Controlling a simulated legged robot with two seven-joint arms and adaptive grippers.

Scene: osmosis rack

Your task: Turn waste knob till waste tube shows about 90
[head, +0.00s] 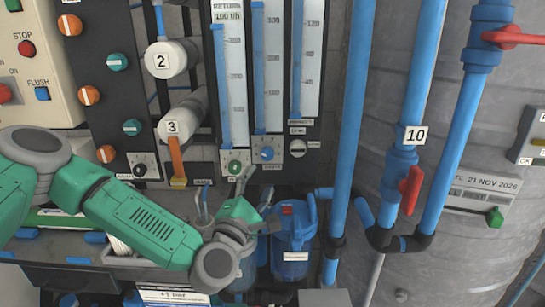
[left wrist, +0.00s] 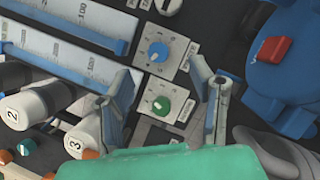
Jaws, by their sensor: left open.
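Three upright flow tubes stand side by side: the left tube (head: 233,90), labelled RETURN, the middle tube (head: 270,80), and the right tube (head: 307,60). Below them are a green knob (head: 235,167), a blue knob (head: 267,154) and a grey-white knob (head: 298,147). Their small labels are too blurred to tell which is waste. My left gripper (head: 256,190) is open just below the green and blue knobs. In the left wrist view, the green knob (left wrist: 160,105) shows between the open fingers (left wrist: 165,75), and the blue knob (left wrist: 157,51) lies beyond the fingertips. I see no contact.
A blue filter housing (head: 292,240) is right of my left gripper. Blue pipes (head: 350,110) and a red valve handle (head: 411,190) stand farther right before a grey tank (head: 480,250). White cylinders 2 (head: 172,58) and 3 (head: 182,118) protrude at left.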

